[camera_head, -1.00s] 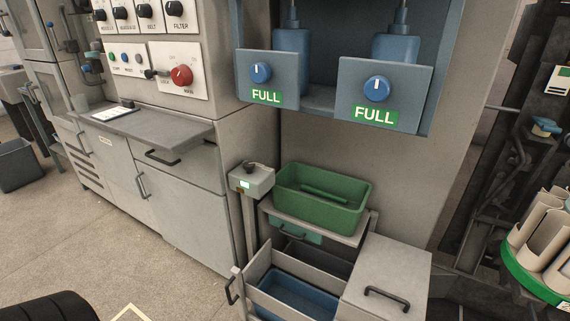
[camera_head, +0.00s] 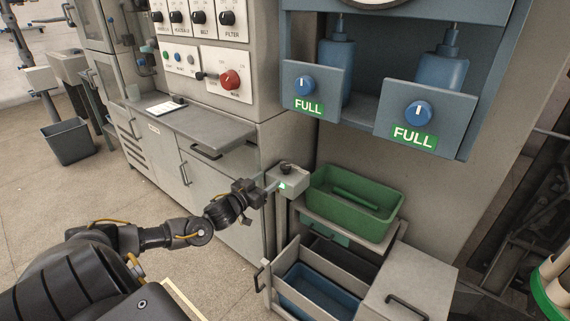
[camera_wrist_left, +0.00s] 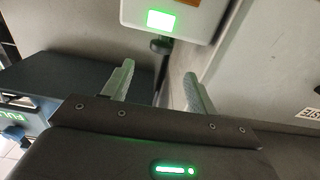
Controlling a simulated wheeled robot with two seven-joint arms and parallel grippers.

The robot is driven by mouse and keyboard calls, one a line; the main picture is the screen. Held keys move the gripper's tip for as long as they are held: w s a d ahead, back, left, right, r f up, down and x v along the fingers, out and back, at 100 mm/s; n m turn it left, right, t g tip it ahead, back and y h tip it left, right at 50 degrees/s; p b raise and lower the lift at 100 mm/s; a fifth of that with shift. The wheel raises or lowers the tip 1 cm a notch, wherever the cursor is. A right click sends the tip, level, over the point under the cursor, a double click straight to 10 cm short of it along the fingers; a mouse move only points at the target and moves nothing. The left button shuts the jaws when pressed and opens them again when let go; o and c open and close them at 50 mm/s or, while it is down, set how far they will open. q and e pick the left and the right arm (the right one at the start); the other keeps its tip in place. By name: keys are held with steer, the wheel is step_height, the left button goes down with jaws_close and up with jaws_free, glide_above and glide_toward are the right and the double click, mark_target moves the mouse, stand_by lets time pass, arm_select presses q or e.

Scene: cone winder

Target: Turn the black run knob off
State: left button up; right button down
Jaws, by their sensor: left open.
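A small light grey box (camera_head: 289,182) stands on a post beside the green bin. It has a lit green display on its front and a black knob (camera_head: 286,168) on top; its label is not readable. My left gripper (camera_head: 273,186) is at the left front of this box, below the knob, apparently empty. In the left wrist view the open fingers (camera_wrist_left: 158,72) point toward the box (camera_wrist_left: 190,15). The black knob (camera_wrist_left: 160,46) shows there between and beyond the fingertips. I cannot tell whether a finger touches the box. My right gripper is not in view.
The green bin (camera_head: 318,207) sits right of the box, above a pulled-out drawer with a blue tray (camera_head: 310,290). A cabinet ledge (camera_head: 214,124) lies to the left. Above are a red knob (camera_head: 230,79), several black knobs and two blue dispensers marked FULL.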

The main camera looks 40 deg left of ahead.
mark_target(282, 169)
arm_select(q)
steer(key=w, duration=0.9)
steer(key=shift+w+a+b, duration=0.15)
steer(key=shift+w+b, duration=0.2)
steer(key=shift+b, duration=0.05)
steer(key=shift+w, duration=0.6)
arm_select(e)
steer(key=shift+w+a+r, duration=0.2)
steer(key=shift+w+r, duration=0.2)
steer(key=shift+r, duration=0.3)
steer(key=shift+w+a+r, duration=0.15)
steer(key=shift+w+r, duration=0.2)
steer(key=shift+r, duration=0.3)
